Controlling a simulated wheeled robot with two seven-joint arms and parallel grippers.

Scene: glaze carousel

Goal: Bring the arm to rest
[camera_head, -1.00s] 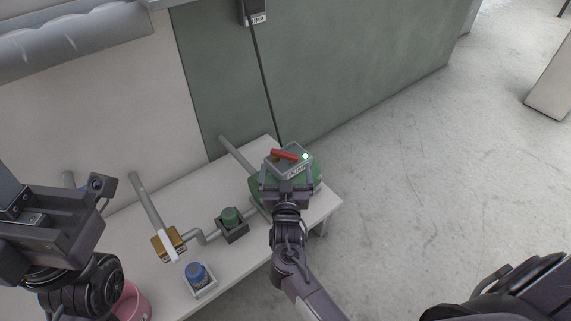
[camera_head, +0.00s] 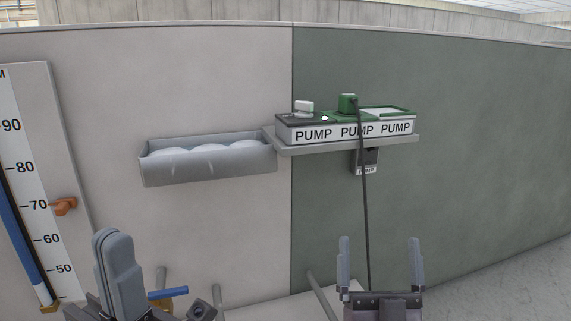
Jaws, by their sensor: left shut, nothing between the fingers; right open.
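My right gripper (camera_head: 381,265) is at the lower right of the head view, its two fingers pointing up and spread wide with nothing between them. The wall shows behind it. My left gripper (camera_head: 119,268) is at the lower left, its fingers pressed together and empty. The lower parts of both arms are cut off by the bottom edge. Neither gripper appears to touch anything.
A shelf (camera_head: 350,145) on the wall carries boxes labelled PUMP (camera_head: 350,130), with a green plug (camera_head: 348,103) and a hanging black cable (camera_head: 365,220). A grey trough (camera_head: 208,167) is to its left. A numbered gauge (camera_head: 40,190) stands far left. Pipes (camera_head: 320,293) rise near the bottom.

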